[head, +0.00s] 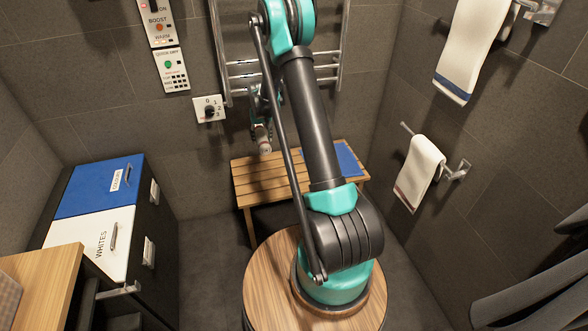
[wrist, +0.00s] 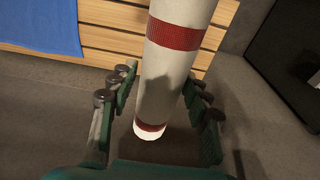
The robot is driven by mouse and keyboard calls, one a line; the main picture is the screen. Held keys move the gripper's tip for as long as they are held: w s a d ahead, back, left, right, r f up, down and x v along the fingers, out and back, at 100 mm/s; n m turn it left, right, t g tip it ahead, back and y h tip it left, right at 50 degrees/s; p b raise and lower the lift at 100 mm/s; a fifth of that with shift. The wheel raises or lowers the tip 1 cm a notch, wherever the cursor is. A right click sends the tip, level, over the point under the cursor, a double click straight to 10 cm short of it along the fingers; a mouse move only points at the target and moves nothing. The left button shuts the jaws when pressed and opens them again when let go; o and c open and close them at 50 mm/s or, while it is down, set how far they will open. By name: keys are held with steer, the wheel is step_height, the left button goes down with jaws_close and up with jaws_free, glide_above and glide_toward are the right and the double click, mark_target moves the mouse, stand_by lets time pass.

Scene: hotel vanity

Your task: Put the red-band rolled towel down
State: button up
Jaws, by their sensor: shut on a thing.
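The red-band rolled towel (wrist: 172,85) is a white roll with a wide red band and a narrower red band near its lower end. My gripper (wrist: 163,88) is shut on it, with fingers on both sides in the wrist view. In the head view the gripper (head: 263,125) is small, far off and partly behind my arm, above the back left of a slatted wooden bench (head: 262,183). The bench slats (wrist: 112,40) show behind the towel in the wrist view. I cannot tell how high the towel is above them.
A blue cloth (head: 345,158) lies on the bench's right part; it also shows in the wrist view (wrist: 40,25). A heated rail (head: 338,75) is on the wall behind. Blue and white laundry bins (head: 90,235) stand left. Towels hang on the right wall (head: 418,170).

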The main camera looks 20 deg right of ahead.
mark_target(265, 174)
step_height(265, 174, down, 20)
steer(key=shift+w+f, duration=0.1)
steer(key=shift+w, duration=0.05)
stand_by(0.4)
steer(key=o, duration=1.2)
